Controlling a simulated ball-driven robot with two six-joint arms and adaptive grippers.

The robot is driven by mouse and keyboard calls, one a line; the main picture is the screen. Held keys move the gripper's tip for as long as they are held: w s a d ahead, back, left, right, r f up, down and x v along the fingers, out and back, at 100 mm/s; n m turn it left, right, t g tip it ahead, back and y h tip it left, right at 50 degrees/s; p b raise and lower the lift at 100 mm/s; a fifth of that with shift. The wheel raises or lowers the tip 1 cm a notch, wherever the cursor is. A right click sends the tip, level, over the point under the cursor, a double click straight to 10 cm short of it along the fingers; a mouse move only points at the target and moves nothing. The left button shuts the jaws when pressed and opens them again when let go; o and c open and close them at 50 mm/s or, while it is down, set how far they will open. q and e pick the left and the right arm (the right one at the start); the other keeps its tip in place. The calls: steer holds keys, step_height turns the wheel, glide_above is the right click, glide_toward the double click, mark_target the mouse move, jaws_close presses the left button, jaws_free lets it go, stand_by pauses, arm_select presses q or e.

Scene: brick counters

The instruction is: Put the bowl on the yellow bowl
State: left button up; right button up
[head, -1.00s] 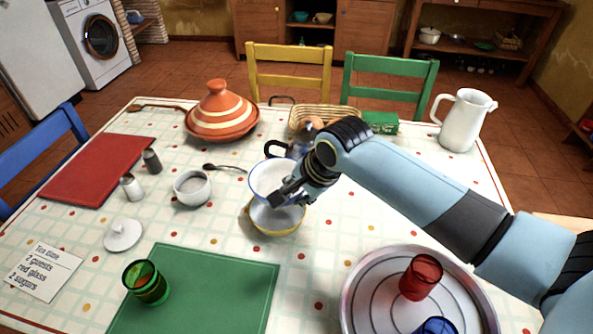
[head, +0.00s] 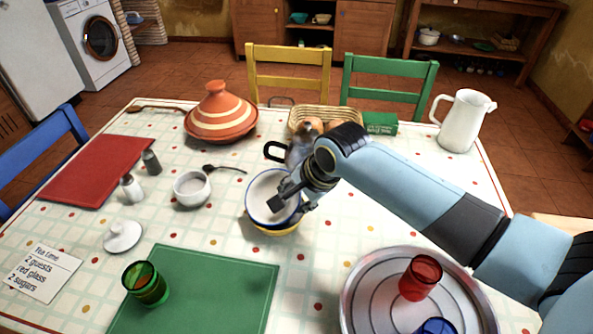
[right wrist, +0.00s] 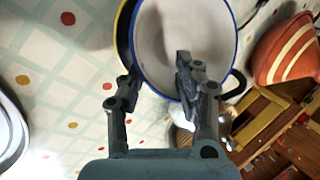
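The white bowl with a blue rim (head: 262,190) sits in the yellow bowl (head: 277,231) on the table, tilted. Most of the yellow bowl is hidden beneath it; a strip of its yellow rim shows in the right wrist view (right wrist: 122,30), beside the white bowl (right wrist: 165,40). My right gripper (head: 292,204) is at the white bowl's right side. One finger is over the bowl's inside and the other is outside the rim. The fingers stand apart in the right wrist view (right wrist: 155,75), with the rim between them. My left gripper is not in view.
A grey moka pot (head: 300,145) stands just behind the bowls. A sugar bowl (head: 191,190) is to their left. A round metal tray (head: 362,300) with a red glass (head: 420,278) is at front right. A green mat (head: 225,290) lies in front.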

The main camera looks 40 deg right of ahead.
steer(key=p+v, duration=0.1)
steer(key=v, duration=1.1)
steer(key=shift+r, duration=0.45)
steer(key=shift+s, duration=0.1)
